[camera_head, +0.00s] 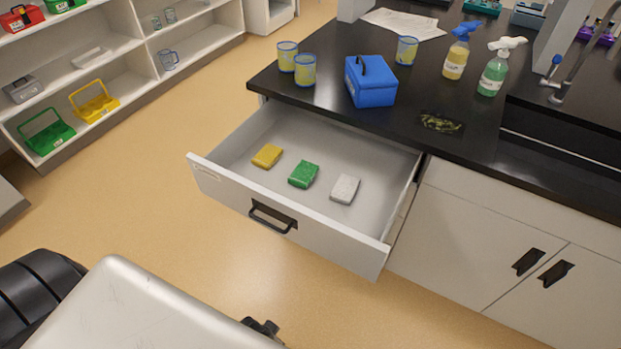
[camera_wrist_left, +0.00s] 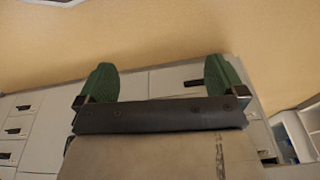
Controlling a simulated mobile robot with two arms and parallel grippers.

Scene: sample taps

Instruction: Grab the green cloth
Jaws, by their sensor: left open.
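A folded green cloth (camera_head: 304,174) lies in the open drawer (camera_head: 330,143), between a yellow cloth (camera_head: 267,156) on its left and a white cloth (camera_head: 345,189) on its right. My left gripper (camera_wrist_left: 160,82) shows in the left wrist view with its two green fingertips wide apart and nothing between them. It faces the floor and cabinet fronts there, and the green cloth is not in that view. In the head view the left gripper's fingers are not visible. My right gripper is in neither view.
The drawer front with its black handle (camera_head: 273,216) juts out over the floor. The black counter (camera_head: 400,118) above holds a blue box (camera_head: 370,84), yellow-and-blue cups and two spray bottles (camera_head: 494,68). Open floor (camera_head: 130,185) lies left of the drawer; shelves stand beyond.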

